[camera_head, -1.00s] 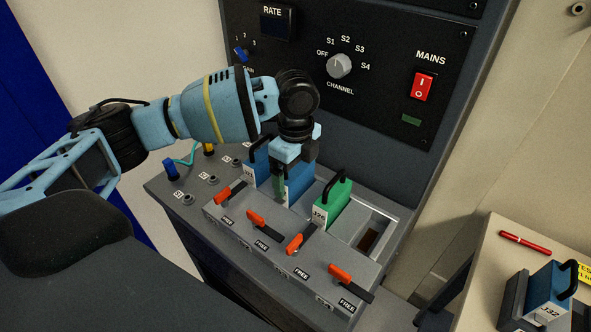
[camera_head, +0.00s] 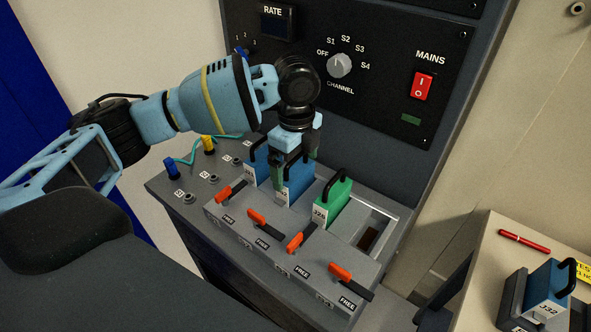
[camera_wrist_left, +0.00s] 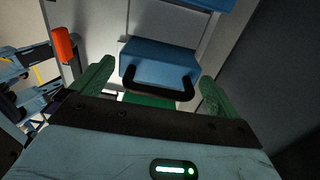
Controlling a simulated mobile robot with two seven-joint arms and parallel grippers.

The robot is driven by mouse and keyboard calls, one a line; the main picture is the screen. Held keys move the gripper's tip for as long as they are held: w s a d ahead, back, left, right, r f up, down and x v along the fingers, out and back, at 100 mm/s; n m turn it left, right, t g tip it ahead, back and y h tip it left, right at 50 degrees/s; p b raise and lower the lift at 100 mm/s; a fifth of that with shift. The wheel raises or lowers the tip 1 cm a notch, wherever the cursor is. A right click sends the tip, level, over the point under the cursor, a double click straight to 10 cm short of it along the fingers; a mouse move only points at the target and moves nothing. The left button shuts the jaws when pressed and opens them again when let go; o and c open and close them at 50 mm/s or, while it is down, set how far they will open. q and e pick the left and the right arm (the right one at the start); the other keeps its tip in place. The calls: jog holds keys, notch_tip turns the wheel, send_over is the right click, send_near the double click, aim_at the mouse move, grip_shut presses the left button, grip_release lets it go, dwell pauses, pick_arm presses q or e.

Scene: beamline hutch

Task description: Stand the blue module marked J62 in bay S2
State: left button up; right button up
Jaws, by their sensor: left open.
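A blue module (camera_head: 301,184) stands upright in the second bay from the left; its small white label seems to end in 62, but its first character is unclear. My left gripper (camera_head: 297,160) is just above it, open, with its fingers apart. In the left wrist view the blue module (camera_wrist_left: 160,62) and its black handle (camera_wrist_left: 158,93) show between the spread green fingers, which look clear of the handle. Another blue module (camera_head: 258,165) stands in the first bay, partly hidden by my gripper. My right gripper is not in view.
A green module (camera_head: 331,206) fills the third bay; the fourth bay (camera_head: 374,232) is empty. A blue module marked J32 (camera_head: 548,290) stands on the side table, near a red pen (camera_head: 525,243). The panel rises close behind.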

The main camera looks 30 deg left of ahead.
pick_arm(q)
notch_tip(320, 180, up, 5)
jog(key=shift+r, duration=0.1)
dwell(0.7)
